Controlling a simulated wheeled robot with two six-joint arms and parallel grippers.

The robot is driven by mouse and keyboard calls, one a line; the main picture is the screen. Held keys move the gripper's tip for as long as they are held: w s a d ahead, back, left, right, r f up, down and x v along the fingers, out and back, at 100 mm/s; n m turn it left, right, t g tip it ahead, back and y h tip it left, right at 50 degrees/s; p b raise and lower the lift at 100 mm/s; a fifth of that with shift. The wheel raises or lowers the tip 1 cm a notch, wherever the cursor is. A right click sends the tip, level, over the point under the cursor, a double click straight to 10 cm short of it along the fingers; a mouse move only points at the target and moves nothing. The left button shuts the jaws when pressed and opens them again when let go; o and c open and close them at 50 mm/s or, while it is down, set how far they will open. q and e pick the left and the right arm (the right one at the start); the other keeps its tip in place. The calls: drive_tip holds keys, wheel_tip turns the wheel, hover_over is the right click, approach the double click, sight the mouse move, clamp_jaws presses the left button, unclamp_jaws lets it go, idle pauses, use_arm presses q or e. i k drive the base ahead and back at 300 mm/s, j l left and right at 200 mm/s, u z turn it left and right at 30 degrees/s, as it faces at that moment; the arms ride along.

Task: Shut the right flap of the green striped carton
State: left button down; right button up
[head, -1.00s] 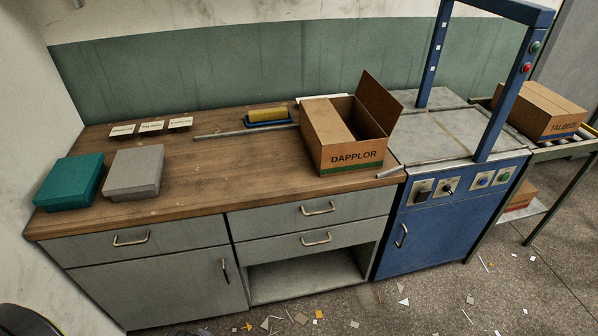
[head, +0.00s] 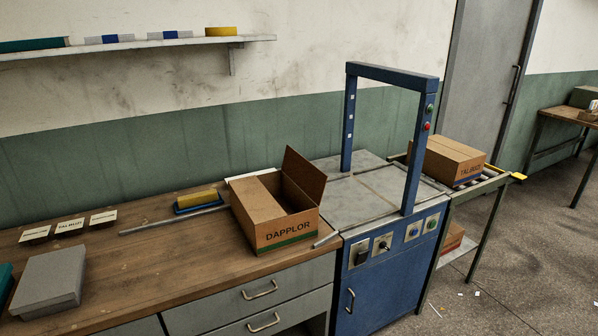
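The green striped carton (head: 285,232), marked DAPPLOR, stands on the right end of the wooden bench, next to the blue strapping machine. Its left flap (head: 257,202) lies folded down over the left part of the top. Its right flap (head: 304,176) stands up, tilted outward, and the right part of the top is open. The inside of the carton is dark and I cannot tell what it holds. Neither of my grippers shows in the head view.
The blue machine's arch (head: 421,150) rises right of the carton. A second carton (head: 448,161) sits on the roller conveyor beyond. A grey box (head: 48,281), cards (head: 70,226) and a yellow roller in a blue tray (head: 198,200) lie left. The bench front is clear.

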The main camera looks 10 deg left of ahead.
sight(312, 181)
drive_tip(key=l+u, duration=0.2)
drive_tip(key=u, duration=0.55)
drive_tip(key=l+u, duration=0.3)
drive_tip(key=l, duration=0.45)
drive_tip(key=l+u, duration=0.25)
drive_tip(key=l, duration=0.45)
drive_tip(key=k+l+u, duration=0.1)
drive_tip(key=l+u, duration=0.2)
drive_tip(key=l, duration=0.45)
